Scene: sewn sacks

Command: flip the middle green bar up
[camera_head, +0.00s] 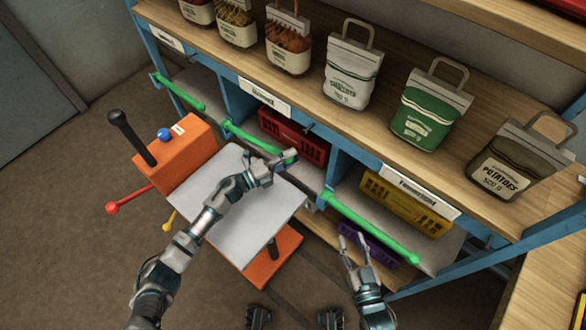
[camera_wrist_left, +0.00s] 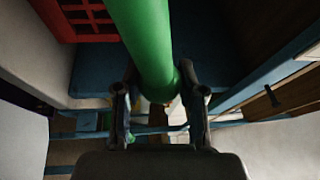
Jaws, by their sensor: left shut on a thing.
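The middle green bar (camera_head: 252,138) runs slantwise along the front of the shelf's middle bay, below the counter. My left gripper (camera_head: 287,157) is shut on this bar near its right end and covers part of it. In the left wrist view the green bar (camera_wrist_left: 145,40) passes between the fingers of my left gripper (camera_wrist_left: 159,70). My right gripper (camera_head: 351,238) is open and empty, in front of the right bay, close to the right green bar (camera_head: 370,225).
A left green bar (camera_head: 180,92) crosses the left bay. Red (camera_head: 312,148), yellow (camera_head: 405,205) and purple (camera_head: 352,236) crates sit in the bays. An orange cart (camera_head: 185,150) with a grey top stands under my left arm. Sacks, including a green one (camera_head: 428,110), line the counter.

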